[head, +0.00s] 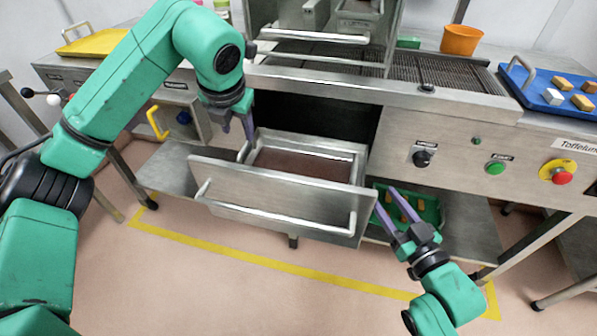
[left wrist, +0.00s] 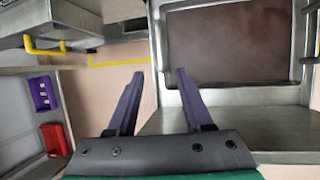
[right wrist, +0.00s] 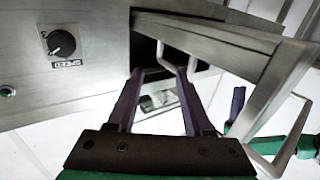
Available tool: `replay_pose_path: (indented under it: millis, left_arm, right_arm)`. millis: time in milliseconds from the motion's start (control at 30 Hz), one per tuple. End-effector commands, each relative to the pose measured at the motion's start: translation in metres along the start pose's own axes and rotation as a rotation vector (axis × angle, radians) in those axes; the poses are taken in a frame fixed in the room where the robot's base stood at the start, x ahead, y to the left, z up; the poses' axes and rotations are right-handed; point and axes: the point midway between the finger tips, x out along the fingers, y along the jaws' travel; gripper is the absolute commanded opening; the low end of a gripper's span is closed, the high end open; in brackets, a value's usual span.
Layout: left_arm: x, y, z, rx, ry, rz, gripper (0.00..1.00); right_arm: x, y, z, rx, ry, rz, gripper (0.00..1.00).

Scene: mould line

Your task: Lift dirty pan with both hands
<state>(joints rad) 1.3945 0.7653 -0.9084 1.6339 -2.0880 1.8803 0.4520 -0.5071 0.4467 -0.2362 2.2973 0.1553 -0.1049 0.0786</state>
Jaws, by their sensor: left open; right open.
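The dirty pan (head: 359,160) is a grey metal pan with a brown bottom, sitting in the pulled-out drawer. Its brown inside (left wrist: 225,45) fills the upper right of the left wrist view. My left gripper (head: 238,130) points down, open and empty, at the pan's left end. In the left wrist view its fingers (left wrist: 160,74) lie on either side of the pan's left edge, apparently above it. My right gripper (head: 383,198) is open and empty, right of the drawer front. In the right wrist view a bent metal handle (right wrist: 177,60) shows beyond its fingers (right wrist: 160,74); I cannot tell how far.
The drawer front (head: 270,190) with its long bar handle stands between me and the pan. A green crate (head: 430,215) is on the lower shelf at right. A blue tray (head: 520,85), an orange cup (head: 461,40) and a yellow tray (head: 95,43) stand on top.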

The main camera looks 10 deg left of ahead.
Motion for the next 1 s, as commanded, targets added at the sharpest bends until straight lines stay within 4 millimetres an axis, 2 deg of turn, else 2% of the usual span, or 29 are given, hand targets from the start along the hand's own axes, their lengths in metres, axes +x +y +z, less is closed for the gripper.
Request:
replay_pose_path:
  millis: [300, 500, 667, 933, 1000]
  left_arm:
    - [0.065, 0.0, -0.001, -0.001, 0.004, 0.0, 0.51]
    - [0.1, 0.0, 0.0, 0.0, 0.003, 0.0, 0.51]
    - [0.113, 0.0, 0.0, 0.0, 0.0, 0.0, 0.51]
    - [0.114, 0.0, 0.0, 0.001, -0.001, 0.0, 0.51]
    - [0.114, 0.0, 0.0, 0.001, 0.0, 0.0, 0.24]
  right_arm:
    - [0.065, 0.0, -0.001, 0.002, 0.003, 0.0, 0.51]
    - [0.1, 0.0, 0.0, 0.001, 0.001, 0.001, 0.51]
    - [0.113, 0.0, 0.0, 0.001, 0.0, 0.0, 0.51]
    - [0.114, 0.0, 0.0, 0.001, 0.0, 0.0, 0.51]
    - [0.114, 0.0, 0.0, 0.001, 0.0, 0.0, 0.24]
